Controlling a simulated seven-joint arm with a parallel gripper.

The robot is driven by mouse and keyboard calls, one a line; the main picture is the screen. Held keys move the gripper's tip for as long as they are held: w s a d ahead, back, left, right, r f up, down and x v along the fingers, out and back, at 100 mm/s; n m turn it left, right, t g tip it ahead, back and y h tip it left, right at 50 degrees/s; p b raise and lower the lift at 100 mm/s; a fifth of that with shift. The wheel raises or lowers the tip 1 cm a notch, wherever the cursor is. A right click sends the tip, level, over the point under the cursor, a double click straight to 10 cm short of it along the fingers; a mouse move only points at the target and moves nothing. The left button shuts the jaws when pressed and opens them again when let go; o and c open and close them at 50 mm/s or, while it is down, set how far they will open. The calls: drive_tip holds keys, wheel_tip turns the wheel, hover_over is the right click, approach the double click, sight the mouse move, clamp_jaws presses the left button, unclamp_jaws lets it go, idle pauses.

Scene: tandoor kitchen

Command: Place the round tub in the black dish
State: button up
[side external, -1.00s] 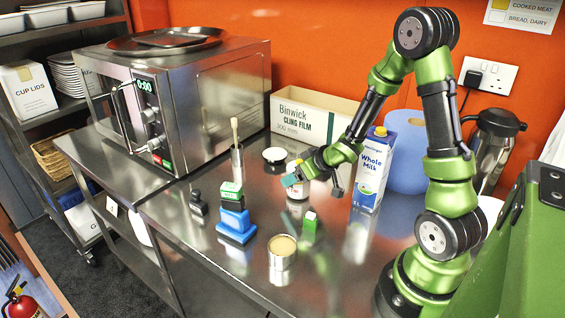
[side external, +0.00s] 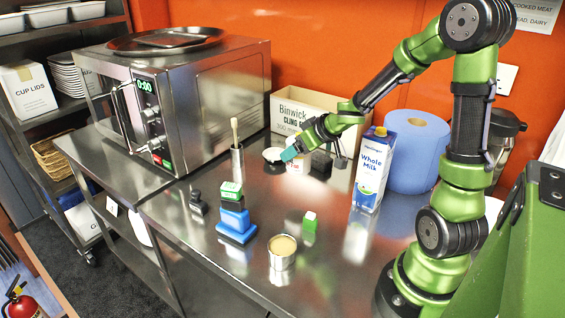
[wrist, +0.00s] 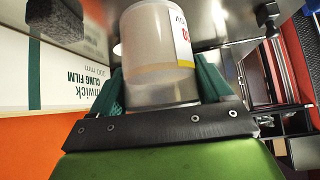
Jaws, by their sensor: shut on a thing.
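My gripper (side external: 291,154) has teal fingers and is shut on the round tub (side external: 298,167). In the wrist view the tub (wrist: 160,55) is pale and translucent, with a white label bearing red print and a yellow stripe. It sits between the two fingers. In the side view the gripper and arm hide part of the tub. The black dish (side external: 274,168) is on the steel counter, just left of the gripper and tub, with a bright whitish top. Any gap between tub and dish is hard to judge.
A milk carton (side external: 371,172) and blue roll (side external: 417,155) stand right. A steel pot with a brush (side external: 237,160) stands left.

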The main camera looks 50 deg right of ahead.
drive_tip(key=w+d+f+n, duration=0.1)
drive_tip(key=d+f, duration=0.1)
drive_tip(key=d, duration=0.2)
drive_tip(key=y, duration=0.1)
hover_over(275, 157)
drive_tip(key=a, duration=0.1)
drive_tip(key=shift+n, duration=0.3)
drive_tip(key=shift+s+f, duration=0.2)
drive_tip(key=shift+f, duration=1)
drive_tip(key=shift+s+f, duration=0.15)
drive_tip(key=shift+f, duration=1)
drive_tip(key=shift+f, duration=0.3)
drive_tip(key=o, duration=1.3)
drive_tip(key=shift+f, duration=0.1)
